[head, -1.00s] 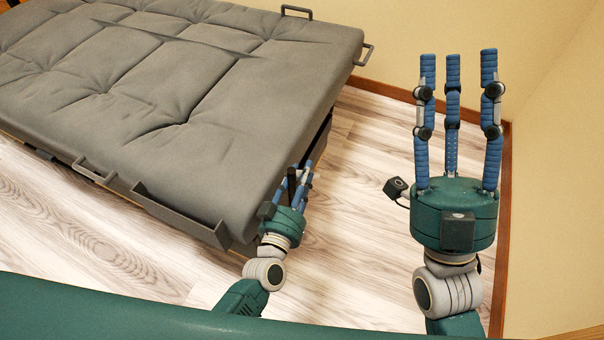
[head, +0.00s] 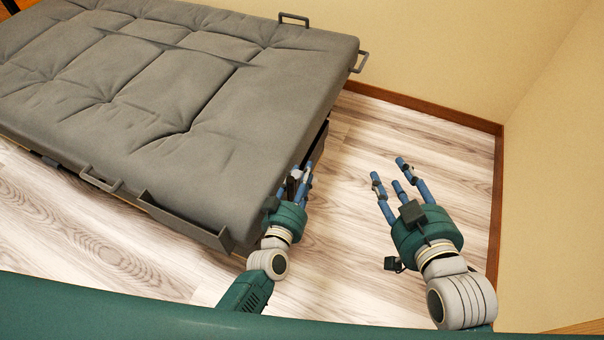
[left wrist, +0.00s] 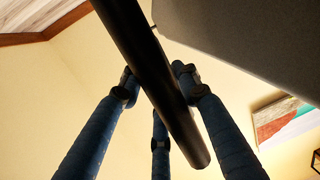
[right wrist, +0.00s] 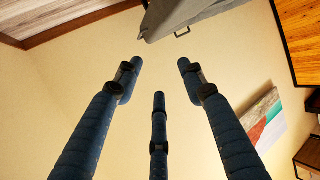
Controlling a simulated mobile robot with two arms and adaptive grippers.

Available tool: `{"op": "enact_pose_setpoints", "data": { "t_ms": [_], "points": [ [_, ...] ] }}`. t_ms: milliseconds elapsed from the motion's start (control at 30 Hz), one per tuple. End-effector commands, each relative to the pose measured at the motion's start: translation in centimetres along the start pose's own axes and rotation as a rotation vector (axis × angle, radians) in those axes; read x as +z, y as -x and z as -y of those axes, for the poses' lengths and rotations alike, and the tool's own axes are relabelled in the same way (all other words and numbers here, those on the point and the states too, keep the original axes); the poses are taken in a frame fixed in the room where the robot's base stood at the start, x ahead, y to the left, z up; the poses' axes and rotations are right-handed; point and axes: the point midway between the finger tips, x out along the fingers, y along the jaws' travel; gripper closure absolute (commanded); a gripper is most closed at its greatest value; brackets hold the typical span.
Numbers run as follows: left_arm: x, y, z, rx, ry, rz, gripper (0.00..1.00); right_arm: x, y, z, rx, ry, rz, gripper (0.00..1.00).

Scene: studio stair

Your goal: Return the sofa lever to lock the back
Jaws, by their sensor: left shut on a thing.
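The grey sofa (head: 170,80) lies flat as a bed at the left of the head view, with a dark metal frame. The lever is a black bar (left wrist: 150,75) that crosses the left wrist view diagonally between my fingers. In the head view it is mostly hidden by my left gripper (head: 302,178), which is at the sofa's near right corner. My left gripper is shut on the lever. My right gripper (head: 395,180) is open and empty over the floor to the right, apart from the sofa. Its spread fingers also show in the right wrist view (right wrist: 160,85).
Metal loops (head: 100,180) stick out from the sofa frame's edges. A cream wall (head: 440,60) with a brown baseboard closes off the back and right. The wood floor (head: 345,240) between the sofa and right wall is clear.

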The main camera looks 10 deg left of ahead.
Motion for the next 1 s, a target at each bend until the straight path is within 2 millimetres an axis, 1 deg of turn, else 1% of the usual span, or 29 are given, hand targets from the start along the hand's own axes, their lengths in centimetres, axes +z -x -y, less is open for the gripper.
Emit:
{"op": "enact_pose_setpoints", "data": {
  "t_ms": [33,100,200,300,433,700,733,800,1000],
  "points": [
    [-0.8,-0.2,0.1,-0.005,-0.005,-0.005,1.0,1.2,0.4,-0.2,0.004,0.0,0.062,0.6],
    [-0.9,-0.3,0.1,-0.005,-0.006,0.002,1.0,3.1,0.9,-0.4,0.009,0.0,0.144,0.6],
    [-0.9,-0.4,0.1,-0.005,-0.007,0.009,1.0,5.4,1.6,-0.7,0.015,-0.001,0.24,0.6],
    [-0.9,-0.5,0.0,-0.006,-0.007,0.014,1.0,6.8,2.2,-0.9,0.018,-0.001,0.302,0.6],
    [-0.8,-0.5,0.0,-0.005,-0.008,0.017,1.0,7.7,2.6,-1.0,0.02,-0.002,0.336,0.6],
    [-0.8,-0.5,0.0,-0.005,-0.008,0.017,1.0,7.7,2.6,-1.0,0.02,-0.002,0.336,0.6],
    [-0.8,-0.5,0.0,-0.005,-0.007,0.017,0.63,7.7,2.6,-1.0,0.02,-0.002,0.336,0.6],
    [-0.7,-0.5,0.0,-0.005,-0.006,0.018,0.49,7.7,2.5,-1.0,0.02,-0.002,0.336,0.6],
    [-0.5,-0.4,-0.1,-0.003,-0.004,0.022,0.48,7.7,2.5,-1.0,0.021,-0.002,0.335,0.6]
  ]
}}
